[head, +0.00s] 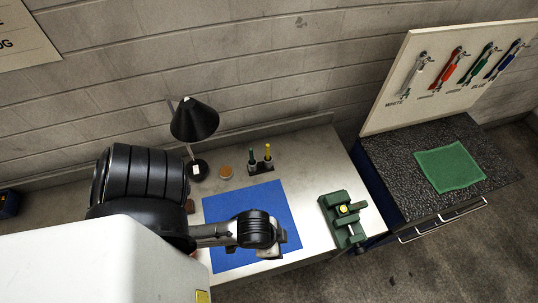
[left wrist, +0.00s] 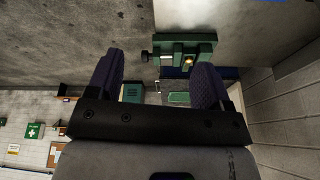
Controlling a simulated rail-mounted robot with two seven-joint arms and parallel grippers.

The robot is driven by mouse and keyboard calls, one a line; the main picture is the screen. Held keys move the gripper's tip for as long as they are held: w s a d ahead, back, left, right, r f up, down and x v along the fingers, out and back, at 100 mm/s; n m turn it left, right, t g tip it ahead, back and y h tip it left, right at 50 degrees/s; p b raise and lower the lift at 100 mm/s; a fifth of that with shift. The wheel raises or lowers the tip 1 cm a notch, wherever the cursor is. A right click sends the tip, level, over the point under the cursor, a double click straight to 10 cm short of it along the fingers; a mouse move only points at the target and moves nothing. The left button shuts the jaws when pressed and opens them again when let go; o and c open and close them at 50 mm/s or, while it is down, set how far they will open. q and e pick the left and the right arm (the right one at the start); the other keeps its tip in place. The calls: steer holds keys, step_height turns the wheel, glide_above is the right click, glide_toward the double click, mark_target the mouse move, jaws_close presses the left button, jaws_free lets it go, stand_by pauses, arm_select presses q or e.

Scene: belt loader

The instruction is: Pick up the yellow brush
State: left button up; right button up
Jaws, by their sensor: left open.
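A slim yellow-topped tool (head: 267,152), which looks like the yellow brush, stands upright in a small dark holder (head: 260,168) at the back of the bench. A similar green-topped tool (head: 251,156) stands to its left in the same holder. My left gripper (head: 282,243) is over the blue mat (head: 240,203), nearer the front than the holder and apart from it. Its fingertips are partly hidden by my wrist in the head view. In the left wrist view my gripper (left wrist: 157,75) is open with nothing between its fingers. The brush is not clearly visible there.
A green vise (head: 343,215) with a yellow spot stands on the bench's right side; it also shows in the left wrist view (left wrist: 200,47). A black lamp (head: 195,120) and a round brown coaster (head: 226,171) stand left of the holder. A dark cabinet with a green cloth (head: 450,167) is at right.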

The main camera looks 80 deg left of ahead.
stand_by(0.4)
arm_select(q)
steer(key=c, duration=0.5)
steer(key=shift+o, duration=0.2)
steer(key=shift+a, duration=0.1)
